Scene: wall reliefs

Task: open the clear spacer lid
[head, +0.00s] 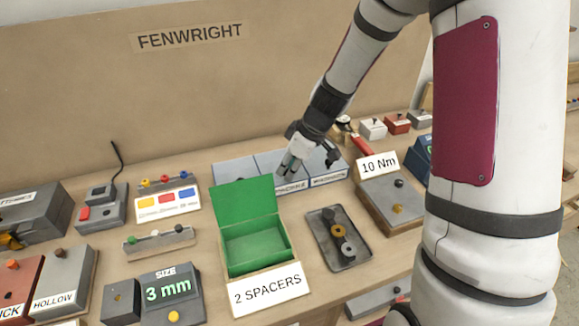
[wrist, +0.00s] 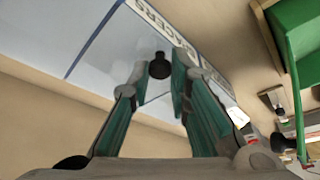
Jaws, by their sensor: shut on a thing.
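The clear spacer lid (wrist: 120,58) is a pale, flat panel behind an upside-down label that seems to read SPACERS (wrist: 168,22) in the wrist view. It looks closed. A black knob (wrist: 159,66) stands on it. My gripper (wrist: 160,76) has its two green-padded fingers on either side of the knob and is shut on it. In the head view my gripper (head: 288,164) is at the middle box (head: 268,160) of a row of three grey-blue lidded boxes. There the gripper hides the knob and part of the label.
An open green box (head: 250,205) marked 2 SPACERS stands in front. A dark tray (head: 338,238) with ring-shaped parts lies to its right. A 10 Nm block (head: 390,200) is further right. Colored-peg panels (head: 165,200) stand left. The wall (head: 190,90) rises behind.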

